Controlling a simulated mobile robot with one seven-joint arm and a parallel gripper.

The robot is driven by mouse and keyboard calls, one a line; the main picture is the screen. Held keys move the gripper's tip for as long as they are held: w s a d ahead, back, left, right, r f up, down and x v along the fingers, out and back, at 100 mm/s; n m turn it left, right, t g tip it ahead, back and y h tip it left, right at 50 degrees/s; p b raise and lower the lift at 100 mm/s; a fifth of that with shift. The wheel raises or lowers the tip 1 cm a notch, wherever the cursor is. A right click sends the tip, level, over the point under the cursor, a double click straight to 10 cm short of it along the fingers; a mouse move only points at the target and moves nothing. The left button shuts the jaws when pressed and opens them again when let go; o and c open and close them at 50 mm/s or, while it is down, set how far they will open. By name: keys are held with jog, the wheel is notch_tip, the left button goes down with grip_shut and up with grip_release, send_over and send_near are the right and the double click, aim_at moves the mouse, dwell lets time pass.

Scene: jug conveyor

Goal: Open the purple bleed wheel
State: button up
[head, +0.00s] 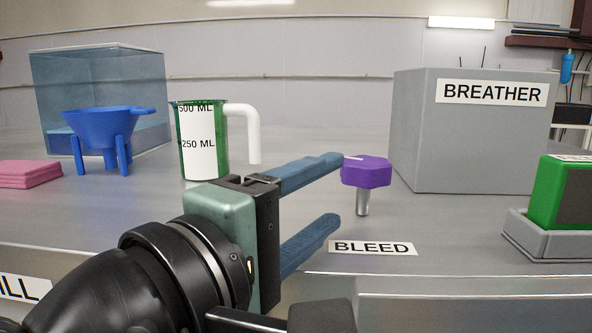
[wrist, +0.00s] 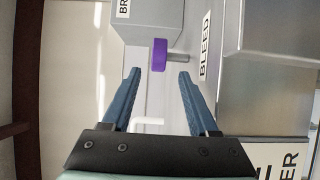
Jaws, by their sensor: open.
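The purple bleed wheel (head: 366,171) sits on a short metal stem above the counter, behind the BLEED label (head: 372,248). It also shows in the wrist view (wrist: 159,54), ahead of the fingertips and between their lines. My gripper (head: 333,190) is open and empty, with its blue fingers one above the other in the head view. The upper fingertip appears close to the wheel's left side; I cannot tell whether it touches. In the wrist view my gripper (wrist: 158,72) shows a clear gap between its fingers, and the wheel appears beyond the tips.
A grey BREATHER box (head: 470,150) stands behind and right of the wheel. A green block (head: 548,195) sits in a grey holder at right. A green measuring jug (head: 203,160), blue funnel (head: 100,128), clear tank (head: 140,85) and pink cloths (head: 28,174) are at left.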

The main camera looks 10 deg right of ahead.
aim_at(372, 166)
jog(key=shift+w+d+r, duration=0.15)
jog(key=shift+d, duration=0.25)
jog(key=p+x, duration=0.5)
jog(key=x, duration=0.5)
jog(key=shift+w+d, duration=0.15)
jog(key=shift+w, duration=0.05)
jog(key=shift+w+d+p, duration=0.3)
jog(key=shift+w+d, duration=0.15)
jog(key=shift+w, duration=0.05)
grip_shut()
